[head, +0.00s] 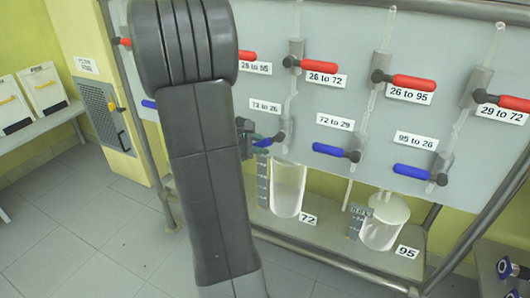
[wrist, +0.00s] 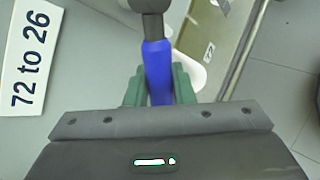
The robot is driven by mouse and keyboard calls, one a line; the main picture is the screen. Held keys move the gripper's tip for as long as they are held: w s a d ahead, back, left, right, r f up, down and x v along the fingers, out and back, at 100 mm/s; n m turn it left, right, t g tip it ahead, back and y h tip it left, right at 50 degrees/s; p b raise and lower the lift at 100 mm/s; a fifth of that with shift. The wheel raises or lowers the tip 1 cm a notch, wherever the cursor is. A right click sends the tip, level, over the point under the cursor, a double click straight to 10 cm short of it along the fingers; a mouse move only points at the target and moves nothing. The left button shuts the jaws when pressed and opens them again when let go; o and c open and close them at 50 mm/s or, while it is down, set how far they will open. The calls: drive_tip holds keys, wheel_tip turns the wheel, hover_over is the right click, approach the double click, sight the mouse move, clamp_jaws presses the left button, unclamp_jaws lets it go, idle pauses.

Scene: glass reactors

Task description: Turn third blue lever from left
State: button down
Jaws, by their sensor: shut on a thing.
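The blue lever (head: 264,142) below the label "72 to 26" (head: 265,106) sits just right of my arm in the head view. My gripper (wrist: 160,88) is shut on this blue lever (wrist: 157,66), with a green finger on each side of its handle. The dark pivot end shows at the top of the wrist view. Other blue levers are at the far left (head: 149,104), under "72 to 29" (head: 328,150) and under "95 to 26" (head: 411,171). My arm hides part of the panel, so I cannot tell whether another blue lever is behind it.
Red levers (head: 413,82) line the upper panel (head: 350,30). Glass vessels labelled "72" (head: 288,190) and "95" (head: 384,222) stand below on a shelf. A metal rail (head: 330,265) runs along the front. Floor at the lower left is clear.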

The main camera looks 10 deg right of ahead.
drive_tip(key=shift+w+a+r+m+t+y+b, duration=0.1)
drive_tip(key=shift+a+r+m+t+y+b, duration=0.15)
drive_tip(key=shift+r+y, duration=0.2)
drive_tip(key=shift+w+a+r+m+t+y+b, duration=0.1)
drive_tip(key=shift+r+m+t+y+b, duration=0.1)
drive_tip(key=shift+r+m+t+y, duration=0.25)
drive_tip(key=shift+w+a+r+m+t+y+b, duration=0.15)
drive_tip(key=shift+r+m+t+y+b, duration=0.2)
drive_tip(key=shift+r+y, duration=0.4)
drive_tip(key=shift+w+a+r+m+t+y+b, duration=0.1)
drive_tip(key=shift+r+m+t+y+b, duration=0.1)
drive_tip(key=shift+r+m+t+y, duration=0.45)
drive_tip(key=c, duration=1.3)
unclamp_jaws()
drive_tip(key=shift+o, duration=0.2)
drive_tip(key=p+v, duration=0.3)
drive_tip(key=v, duration=1)
drive_tip(key=shift+r, duration=0.45)
drive_tip(key=shift+s+d, duration=0.1)
